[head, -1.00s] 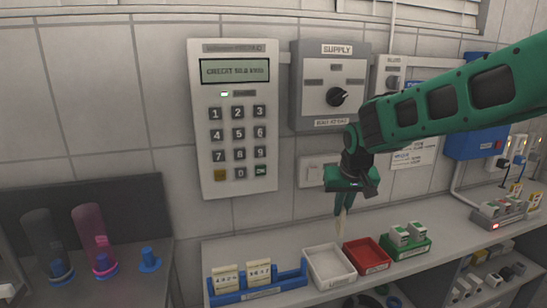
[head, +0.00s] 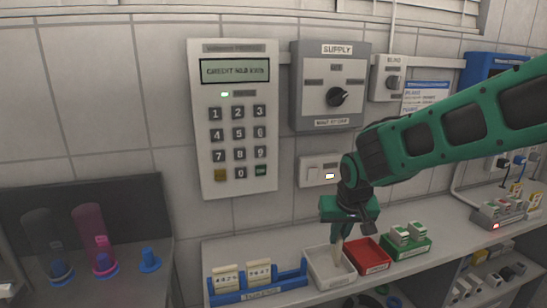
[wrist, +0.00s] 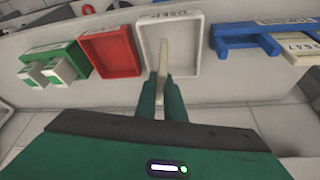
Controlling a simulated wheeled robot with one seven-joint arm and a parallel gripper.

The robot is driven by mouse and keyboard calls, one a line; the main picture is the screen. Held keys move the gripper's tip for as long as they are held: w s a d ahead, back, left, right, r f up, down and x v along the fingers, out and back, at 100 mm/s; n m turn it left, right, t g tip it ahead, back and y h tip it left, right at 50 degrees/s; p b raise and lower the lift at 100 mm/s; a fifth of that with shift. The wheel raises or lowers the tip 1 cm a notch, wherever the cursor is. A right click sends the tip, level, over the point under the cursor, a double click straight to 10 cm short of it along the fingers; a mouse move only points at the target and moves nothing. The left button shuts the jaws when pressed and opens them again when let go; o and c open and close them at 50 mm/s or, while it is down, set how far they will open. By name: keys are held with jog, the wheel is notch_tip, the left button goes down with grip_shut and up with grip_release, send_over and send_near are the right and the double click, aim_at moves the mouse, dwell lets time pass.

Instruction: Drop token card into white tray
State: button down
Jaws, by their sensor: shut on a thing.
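My gripper (head: 340,238) is shut on a thin cream token card (head: 338,252), seen nearly edge-on and hanging down from the fingers. The white tray (head: 319,268) stands on the bench right under the gripper. In the wrist view the card (wrist: 163,58) shows between the green fingers (wrist: 161,88), over the white tray (wrist: 196,45). I cannot tell whether the card's lower end touches the tray floor.
A red tray (head: 372,258) sits right of the white tray, then a green tray (head: 412,250) with small blocks. A blue rack (head: 262,288) with two cards stands to the left. The wall keypad (head: 236,130) is behind.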

jog(key=shift+f, duration=0.4)
jog(key=c, duration=1.8)
grip_release()
jog(key=shift+o, duration=0.2)
jog(key=shift+r, duration=0.1)
jog(key=v, duration=1)
jog(key=shift+r, duration=0.25)
jog(key=shift+s+d, duration=0.1)
jog(key=shift+s, duration=0.05)
